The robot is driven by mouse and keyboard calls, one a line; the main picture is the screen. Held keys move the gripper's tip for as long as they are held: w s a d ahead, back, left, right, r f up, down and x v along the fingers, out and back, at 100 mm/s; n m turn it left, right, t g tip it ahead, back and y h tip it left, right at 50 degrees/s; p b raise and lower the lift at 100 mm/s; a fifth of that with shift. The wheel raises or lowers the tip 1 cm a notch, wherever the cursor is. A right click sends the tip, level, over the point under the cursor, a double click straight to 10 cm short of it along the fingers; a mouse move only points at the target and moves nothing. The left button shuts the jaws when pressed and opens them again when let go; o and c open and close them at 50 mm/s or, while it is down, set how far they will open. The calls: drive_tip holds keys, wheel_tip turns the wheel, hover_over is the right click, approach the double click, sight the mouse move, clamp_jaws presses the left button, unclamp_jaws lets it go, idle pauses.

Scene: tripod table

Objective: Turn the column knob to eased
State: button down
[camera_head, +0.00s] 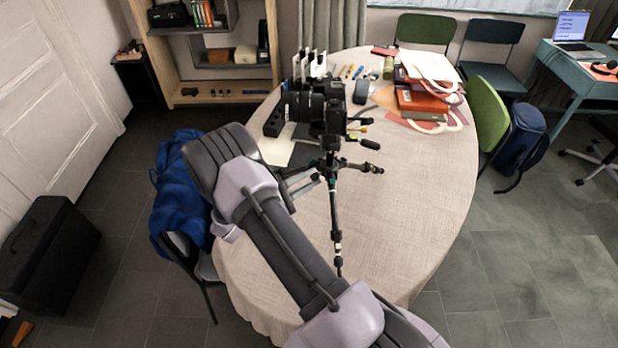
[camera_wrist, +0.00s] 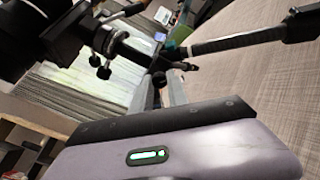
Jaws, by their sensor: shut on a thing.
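A small black tripod (camera_head: 332,200) with spread legs stands on the oval table (camera_head: 420,200), carrying a black camera (camera_head: 318,108). My gripper (camera_wrist: 160,76) reaches the tripod's column from the left; its two light grey fingers are shut on a small dark knob (camera_wrist: 157,84) in the wrist view. The fingers cover part of this knob, and I cannot read any mark on it. Another black clamp part with small knobs (camera_wrist: 104,68) shows to the left of the fingers. In the head view my wrist hides part of the tripod's left side.
A tripod leg (camera_wrist: 240,42) runs close past the fingers on the right in the wrist view. Books and papers (camera_head: 430,90) lie at the table's back right. A chair with a blue jacket (camera_head: 180,190) stands left. The table's right front is clear.

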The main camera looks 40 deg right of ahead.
idle(0.5)
drive_tip(key=c, duration=1.3)
unclamp_jaws()
drive_tip(key=a+p, duration=0.2)
drive_tip(key=a, duration=1.5)
drive_tip(key=shift+w+a, duration=0.1)
drive_tip(key=shift+a, duration=0.1)
